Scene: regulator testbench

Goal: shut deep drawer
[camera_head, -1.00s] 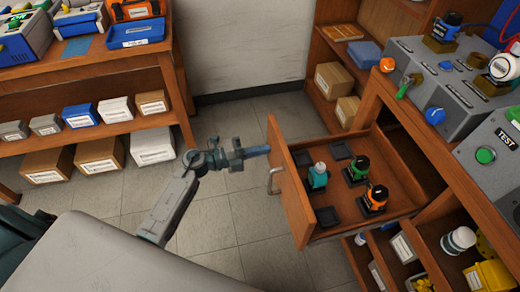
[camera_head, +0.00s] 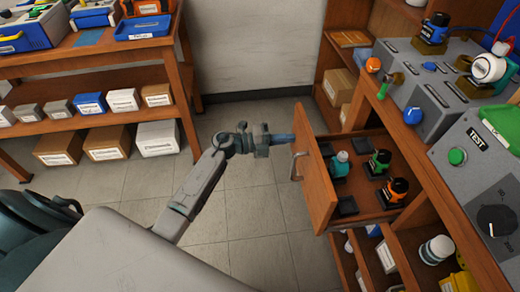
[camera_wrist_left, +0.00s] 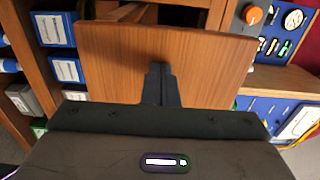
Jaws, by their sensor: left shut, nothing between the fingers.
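The deep drawer (camera_head: 318,183) stands partly open from the wooden bench, with its front panel facing left and a metal handle (camera_head: 294,166) on it. Inside are a teal regulator (camera_head: 341,164), a green-topped one (camera_head: 379,161) and an orange one (camera_head: 396,189), with dark square pads. My left gripper (camera_head: 292,141) is shut and empty, its tips at the drawer front near its far end. In the left wrist view the shut fingers (camera_wrist_left: 160,84) point at the wooden drawer front (camera_wrist_left: 115,58) and appear to touch it. My right gripper is out of view.
The grey test console (camera_head: 430,90) sits on the bench top above the drawer. Open shelf compartments (camera_head: 372,250) lie below the drawer. A wooden shelf unit (camera_head: 100,55) with boxes stands at the left. The tiled floor between is clear.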

